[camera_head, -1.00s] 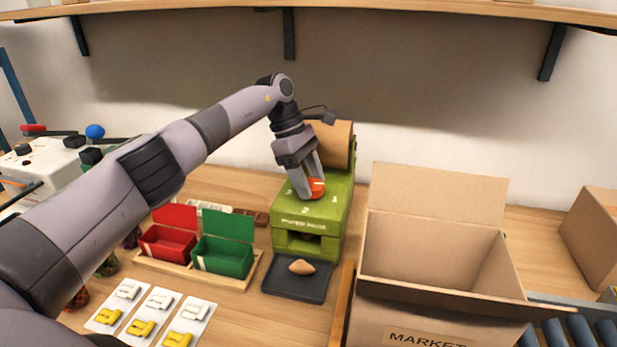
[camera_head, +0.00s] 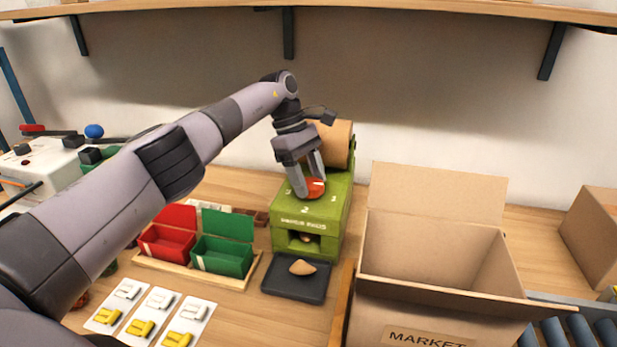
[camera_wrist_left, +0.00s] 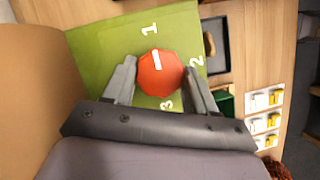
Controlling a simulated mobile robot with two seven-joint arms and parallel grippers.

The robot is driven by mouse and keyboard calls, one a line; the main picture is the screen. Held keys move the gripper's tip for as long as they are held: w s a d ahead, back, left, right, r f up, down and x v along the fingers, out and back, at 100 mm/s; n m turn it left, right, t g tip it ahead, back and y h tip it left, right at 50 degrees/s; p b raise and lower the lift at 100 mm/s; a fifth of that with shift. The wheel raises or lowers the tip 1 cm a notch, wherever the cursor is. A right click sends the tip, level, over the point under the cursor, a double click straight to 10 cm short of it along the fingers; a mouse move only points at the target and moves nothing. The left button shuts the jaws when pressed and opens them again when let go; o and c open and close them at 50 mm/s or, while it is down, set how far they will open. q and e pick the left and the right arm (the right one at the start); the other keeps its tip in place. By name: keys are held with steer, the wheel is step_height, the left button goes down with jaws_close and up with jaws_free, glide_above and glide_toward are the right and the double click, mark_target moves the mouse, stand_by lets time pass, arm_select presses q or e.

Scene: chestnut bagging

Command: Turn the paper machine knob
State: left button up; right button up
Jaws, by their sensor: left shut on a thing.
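The green paper machine (camera_head: 308,230) stands on the table with a brown paper roll (camera_head: 338,142) at its back. Its red-orange knob (camera_head: 316,187) is on the top face, with the numbers 1, 2 and 3 around it. In the left wrist view the knob (camera_wrist_left: 160,74) has a white pointer mark aimed near the 1. My left gripper (camera_head: 308,190) is shut on the knob, one finger on each side, coming down from above. Something brown shows in the machine's front slot (camera_head: 306,238). My right gripper is not in view.
A dark tray (camera_head: 285,286) with a brown piece on it (camera_head: 302,267) lies before the machine. Red (camera_head: 168,240) and green (camera_head: 222,257) boxes stand left. An open cardboard box (camera_head: 430,310) stands right. Cards with clips (camera_head: 150,318) lie at the front.

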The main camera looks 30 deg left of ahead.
arm_select(q)
steer(key=o, duration=1)
steer(key=shift+o, duration=0.2)
steer(key=shift+n, duration=0.4)
